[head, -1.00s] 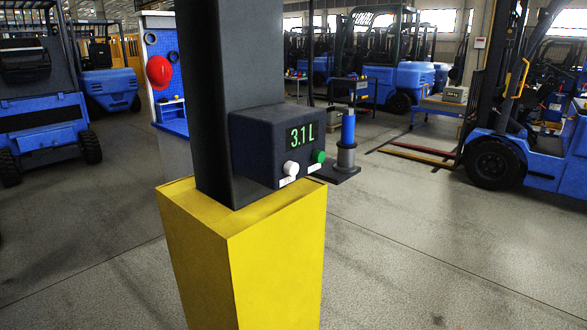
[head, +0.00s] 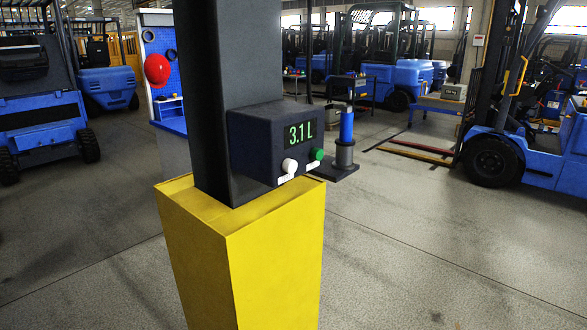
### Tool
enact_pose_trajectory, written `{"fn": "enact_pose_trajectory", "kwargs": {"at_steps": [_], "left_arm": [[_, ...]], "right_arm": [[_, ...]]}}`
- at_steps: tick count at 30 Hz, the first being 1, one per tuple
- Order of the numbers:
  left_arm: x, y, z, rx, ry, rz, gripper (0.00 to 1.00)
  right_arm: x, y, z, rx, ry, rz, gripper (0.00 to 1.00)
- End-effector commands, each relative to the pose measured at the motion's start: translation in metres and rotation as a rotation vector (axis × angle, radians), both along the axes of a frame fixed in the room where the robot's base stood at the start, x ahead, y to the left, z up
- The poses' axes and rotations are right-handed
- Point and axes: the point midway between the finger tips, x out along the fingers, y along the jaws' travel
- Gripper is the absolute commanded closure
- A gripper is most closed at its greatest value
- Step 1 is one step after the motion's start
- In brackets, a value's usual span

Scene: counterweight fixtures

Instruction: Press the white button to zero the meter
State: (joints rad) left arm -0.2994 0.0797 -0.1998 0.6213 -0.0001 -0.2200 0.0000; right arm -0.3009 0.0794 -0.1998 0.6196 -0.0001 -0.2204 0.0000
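The meter (head: 262,135) is a dark box on a dark column, above a yellow pedestal. Its display (head: 300,133) reads 3.1 L in green. The white button (head: 290,165) is on the box's front face, below the display, with a white label under it. A green button (head: 316,154) sits to its right, also with a white label. Nothing covers the white button. Neither of my grippers shows in the head view.
The yellow pedestal (head: 275,262) and dark column (head: 232,60) stand in the middle. A blue cylinder on a dark stand (head: 346,128) is just right of the meter. Forklifts (head: 494,155) stand at the right, left and back. The concrete floor (head: 430,255) at front right is clear.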

Motion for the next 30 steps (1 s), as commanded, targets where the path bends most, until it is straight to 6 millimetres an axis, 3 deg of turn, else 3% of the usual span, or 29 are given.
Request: {"fn": "enact_pose_trajectory", "kwargs": {"at_steps": [11, 30], "left_arm": [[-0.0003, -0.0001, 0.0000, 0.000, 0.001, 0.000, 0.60], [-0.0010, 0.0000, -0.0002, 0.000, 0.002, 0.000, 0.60]], "right_arm": [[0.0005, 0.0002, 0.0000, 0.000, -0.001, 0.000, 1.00], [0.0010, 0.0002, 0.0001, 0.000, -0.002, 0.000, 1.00]]}}
